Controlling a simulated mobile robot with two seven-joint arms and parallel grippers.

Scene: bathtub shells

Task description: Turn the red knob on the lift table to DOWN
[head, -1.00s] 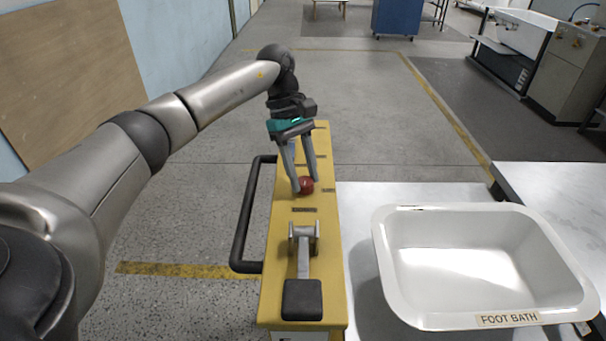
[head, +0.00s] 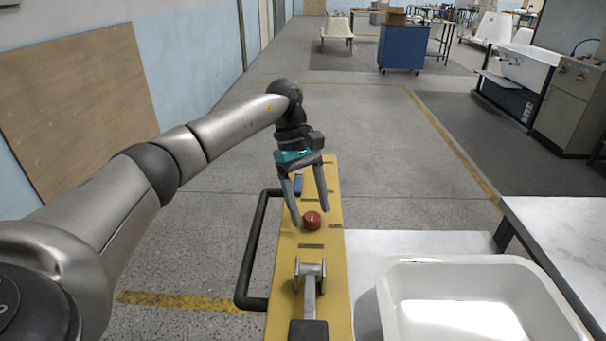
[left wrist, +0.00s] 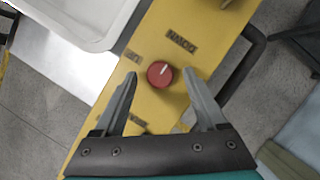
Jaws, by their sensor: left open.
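The red knob (head: 312,221) sits on the yellow top (head: 333,268) of the lift table's narrow column. In the left wrist view the knob (left wrist: 160,76) has a white pointer mark directed up and right, roughly toward the DOWN label (left wrist: 181,41). A second small label (left wrist: 132,56) lies up and left of the knob. My left gripper (head: 311,215) is open, its fingers apart around the knob. In the left wrist view the fingertips (left wrist: 160,72) stand on either side, with a visible gap to the knob. My right gripper is not in view.
A lever with a black pad (head: 309,330) stands nearer on the column. A black handle rail (head: 252,250) runs along its left side. A blue cabinet (head: 402,48) stands far back on open floor.

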